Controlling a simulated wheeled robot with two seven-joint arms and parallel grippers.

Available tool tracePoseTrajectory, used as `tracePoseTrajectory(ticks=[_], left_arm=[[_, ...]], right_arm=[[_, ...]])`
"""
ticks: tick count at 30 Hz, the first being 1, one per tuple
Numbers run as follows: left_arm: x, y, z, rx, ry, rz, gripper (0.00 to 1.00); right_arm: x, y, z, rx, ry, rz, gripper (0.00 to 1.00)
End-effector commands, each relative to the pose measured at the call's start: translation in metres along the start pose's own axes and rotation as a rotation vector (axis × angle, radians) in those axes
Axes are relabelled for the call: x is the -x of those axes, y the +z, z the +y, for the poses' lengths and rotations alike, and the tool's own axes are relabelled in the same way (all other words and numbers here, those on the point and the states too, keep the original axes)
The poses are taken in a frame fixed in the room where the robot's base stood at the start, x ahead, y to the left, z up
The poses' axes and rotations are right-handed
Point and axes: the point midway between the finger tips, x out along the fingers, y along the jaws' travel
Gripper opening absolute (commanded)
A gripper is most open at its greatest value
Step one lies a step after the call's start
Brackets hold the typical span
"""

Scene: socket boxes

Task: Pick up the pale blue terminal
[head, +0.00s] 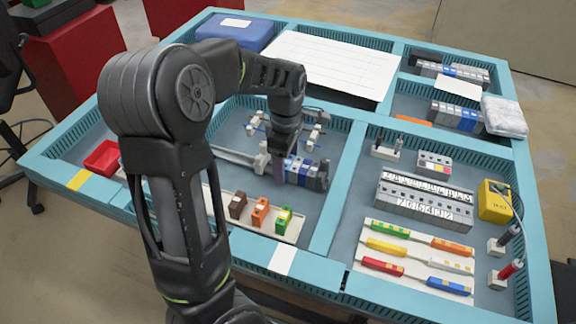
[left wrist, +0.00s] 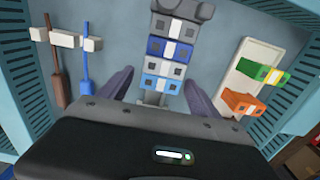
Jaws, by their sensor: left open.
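The pale blue terminal (left wrist: 160,85) is at the near end of a short row of terminals in the left wrist view, closest to my gripper body. Beside it in the row are a grey terminal (left wrist: 164,68), a darker blue terminal (left wrist: 168,48) and another grey one (left wrist: 174,26). My left gripper (left wrist: 159,77) is open, with one finger on each side of the row's near end. I cannot tell if the fingers touch anything. In the head view the left gripper (head: 279,160) is at the left end of the row (head: 308,173), partly hiding it. My right gripper is not in view.
A white strip with brown, orange and green blocks (head: 260,213) lies in front of the row. Blue-handled pieces (head: 255,122) lie behind it. Teal slotted walls divide the board. A red bin (head: 102,157) is at the left, a yellow box (head: 494,202) at the right.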

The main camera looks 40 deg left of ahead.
Motion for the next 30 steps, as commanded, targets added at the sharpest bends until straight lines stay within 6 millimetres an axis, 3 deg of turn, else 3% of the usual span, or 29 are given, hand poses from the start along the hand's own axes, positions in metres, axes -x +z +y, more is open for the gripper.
tracePoseTrajectory(ticks=[14,30], left_arm=[[0.0007,-0.0001,0.0001,-0.001,0.000,0.000,0.73],[0.0006,0.0000,0.0000,-0.001,0.000,0.000,0.29]], right_arm=[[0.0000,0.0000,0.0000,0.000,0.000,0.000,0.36],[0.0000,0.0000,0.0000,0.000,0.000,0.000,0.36]])
